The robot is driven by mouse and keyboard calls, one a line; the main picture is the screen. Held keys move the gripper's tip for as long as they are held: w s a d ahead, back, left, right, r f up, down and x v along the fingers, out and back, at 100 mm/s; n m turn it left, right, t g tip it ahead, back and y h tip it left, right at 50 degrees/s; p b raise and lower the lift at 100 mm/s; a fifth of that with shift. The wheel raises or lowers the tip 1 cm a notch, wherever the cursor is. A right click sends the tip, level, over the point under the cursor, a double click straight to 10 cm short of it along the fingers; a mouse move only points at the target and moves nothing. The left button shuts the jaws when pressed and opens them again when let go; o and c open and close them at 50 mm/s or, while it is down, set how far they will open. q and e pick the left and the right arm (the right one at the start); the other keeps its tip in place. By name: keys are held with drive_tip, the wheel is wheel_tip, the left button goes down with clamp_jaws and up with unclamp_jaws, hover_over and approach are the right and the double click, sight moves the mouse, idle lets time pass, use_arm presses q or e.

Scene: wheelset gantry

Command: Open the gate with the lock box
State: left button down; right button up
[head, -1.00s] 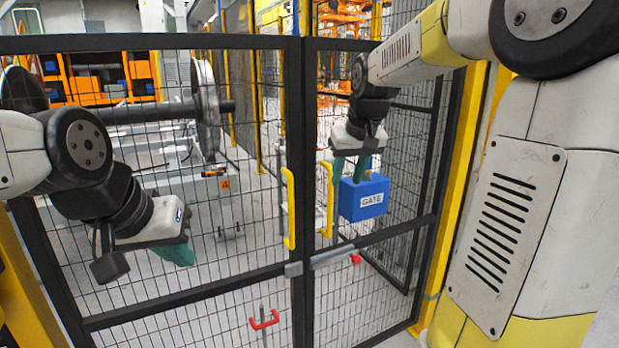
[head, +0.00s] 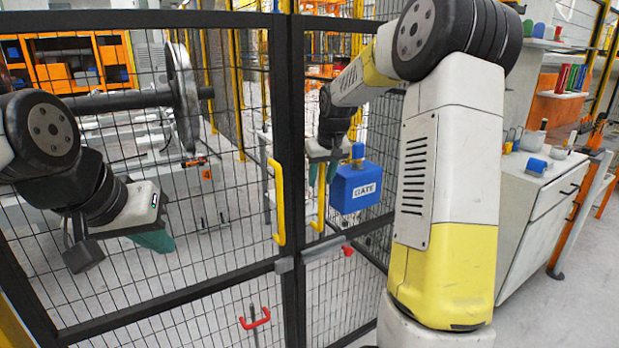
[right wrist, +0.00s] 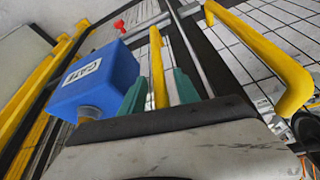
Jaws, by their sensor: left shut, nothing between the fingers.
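The mesh gate (head: 291,150) has two black-framed leaves, each with a yellow upright handle: the left handle (head: 278,205) and the right handle (head: 319,212). The blue lock box (head: 357,187) labelled GATE, with a blue knob on top, is at the right leaf beside the right handle. It also shows in the right wrist view (right wrist: 95,80). My right gripper (head: 322,178) is open, its teal fingers on either side of the right handle; in the right wrist view the yellow bar (right wrist: 157,62) stands between them. My left gripper (head: 155,240) is shut and empty before the left leaf.
A grey latch bar with a red knob (head: 348,250) crosses low where the leaves meet. A red handle (head: 254,318) is lower on the left leaf. Behind the mesh is a wheelset (head: 182,98). A white cabinet (head: 535,205) stands at the right, with floor beside it.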

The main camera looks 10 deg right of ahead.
drive_tip(key=shift+f, duration=0.1)
clamp_jaws()
idle(1.4)
